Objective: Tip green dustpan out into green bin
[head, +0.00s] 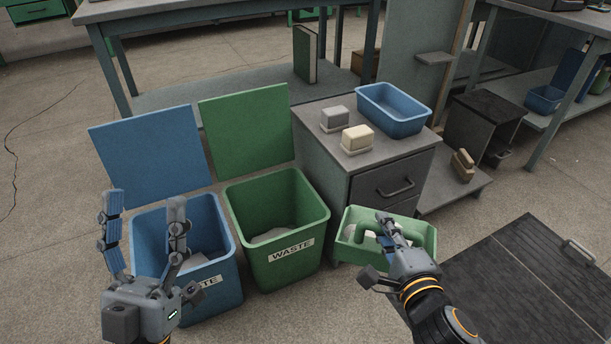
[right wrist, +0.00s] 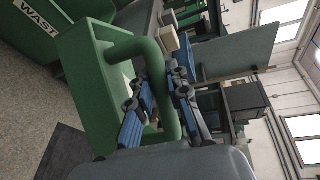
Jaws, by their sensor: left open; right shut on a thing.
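The green dustpan (head: 347,252) is a green open box with a thick curved handle (right wrist: 160,75). My right gripper (head: 388,232) is shut on that handle, and grey-white contents show inside the pan. The dustpan is just right of the green bin (head: 283,262), in front of the grey cabinet. The green bin is labelled WASTE, its lid (head: 246,132) stands open, and pale material lies inside. In the right wrist view the bin (right wrist: 40,30) is at the upper left. My left gripper (head: 143,205) is open and empty in front of the blue bin (head: 222,285).
The blue bin's lid (head: 150,157) also stands open. The grey cabinet (head: 345,175) carries a blue tray (head: 397,122), a grey block (head: 335,118) and a cream block (head: 357,139). A dark panel with a handle (head: 530,290) is at the lower right.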

